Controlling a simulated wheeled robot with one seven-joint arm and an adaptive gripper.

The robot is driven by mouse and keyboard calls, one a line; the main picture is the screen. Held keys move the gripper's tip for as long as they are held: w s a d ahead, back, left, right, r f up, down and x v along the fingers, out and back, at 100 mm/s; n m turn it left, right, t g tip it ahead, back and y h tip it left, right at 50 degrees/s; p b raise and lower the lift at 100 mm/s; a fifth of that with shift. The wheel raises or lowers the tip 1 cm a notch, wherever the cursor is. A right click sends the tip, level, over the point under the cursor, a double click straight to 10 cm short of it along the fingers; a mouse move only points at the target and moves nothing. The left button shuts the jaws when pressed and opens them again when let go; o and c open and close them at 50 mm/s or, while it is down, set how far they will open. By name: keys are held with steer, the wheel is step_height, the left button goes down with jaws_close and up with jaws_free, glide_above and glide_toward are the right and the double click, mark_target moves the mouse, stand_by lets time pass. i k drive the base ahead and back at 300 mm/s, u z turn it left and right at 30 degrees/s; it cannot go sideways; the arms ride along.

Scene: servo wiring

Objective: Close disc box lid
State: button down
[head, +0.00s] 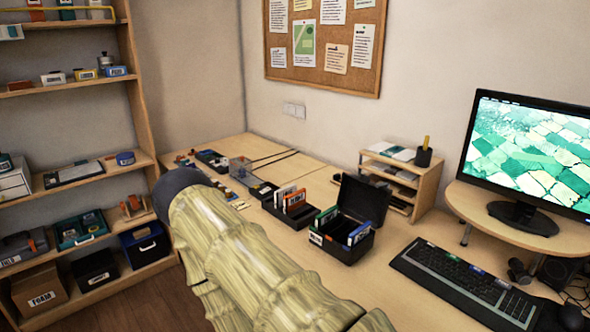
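A black disc box (345,247) stands on the desk right of the picture's middle. Its black lid (365,200) is up, standing open at the back right of the box. Several discs or sleeves with green, white and blue parts (357,234) stand inside. My arm, with a pale wood-like surface, reaches from the bottom of the picture up and left, left of the box. It ends in view at a dark rounded joint. My gripper does not show.
An open tray with upright cards (289,207) stands left of the box. A keyboard (465,283) lies to the right, before the monitor (530,150). A wooden organiser (428,185) stands behind the box. Shelves (143,95) stand at the left. Bare desk lies between box and keyboard.

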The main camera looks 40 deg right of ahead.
mark_target(359, 198)
steer(key=u, duration=0.35)
steer(key=k, duration=0.9)
steer(key=z, duration=1.4)
steer(key=i, duration=0.5)
steer(key=z, duration=0.05)
